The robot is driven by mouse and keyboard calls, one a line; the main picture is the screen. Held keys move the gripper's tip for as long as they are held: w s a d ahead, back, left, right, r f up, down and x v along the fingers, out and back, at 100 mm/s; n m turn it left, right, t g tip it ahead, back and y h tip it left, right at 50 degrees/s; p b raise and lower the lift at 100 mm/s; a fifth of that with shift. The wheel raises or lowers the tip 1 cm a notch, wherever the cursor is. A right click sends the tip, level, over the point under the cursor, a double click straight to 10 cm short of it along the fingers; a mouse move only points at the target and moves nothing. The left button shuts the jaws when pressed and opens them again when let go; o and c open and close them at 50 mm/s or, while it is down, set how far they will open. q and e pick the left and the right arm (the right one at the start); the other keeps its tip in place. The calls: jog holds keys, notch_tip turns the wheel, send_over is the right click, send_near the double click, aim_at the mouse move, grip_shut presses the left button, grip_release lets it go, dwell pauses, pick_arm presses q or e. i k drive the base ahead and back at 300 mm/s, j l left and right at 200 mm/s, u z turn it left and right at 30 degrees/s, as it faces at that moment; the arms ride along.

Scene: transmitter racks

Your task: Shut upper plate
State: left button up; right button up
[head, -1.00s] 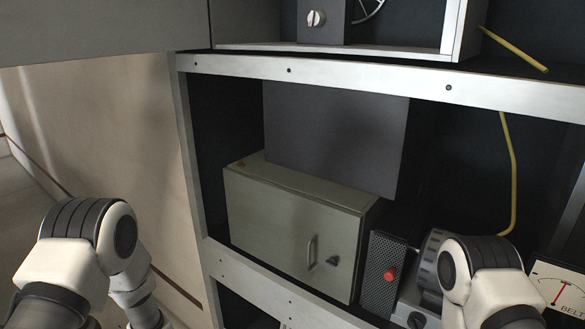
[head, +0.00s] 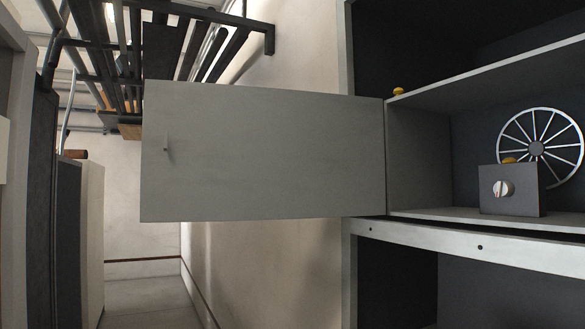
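The upper plate (head: 262,160) is a flat grey door panel with a small handle (head: 166,147) near its left edge. It stands swung open to the left of the upper rack compartment (head: 419,160), joined at the compartment's left side. The compartment's front is uncovered. Neither of my grippers is in the head view, so their state and their place relative to the plate are hidden.
Inside the compartment are a spoked wheel (head: 537,149) and a grey box with a round knob (head: 509,190). A white rack rail (head: 460,243) runs below. A beige wall (head: 268,258) lies behind the plate. Black pipework (head: 165,40) hangs at upper left, and cabinets (head: 78,230) stand at far left.

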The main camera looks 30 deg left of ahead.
aim_at(235, 152)
jog(key=i+j+z, duration=0.25)
jog(key=j, duration=0.35)
jog(key=j+z, duration=0.2)
jog(key=j, duration=0.45)
jog(key=j+z, duration=0.25)
jog(key=j, duration=0.4)
jog(key=j+z, duration=0.2)
jog(key=j, duration=0.5)
jog(key=j+z, duration=0.25)
jog(key=j, duration=0.4)
jog(key=k+j+z, duration=0.2)
jog(key=j, duration=0.45)
jog(key=j+z, duration=0.25)
jog(key=j, duration=0.45)
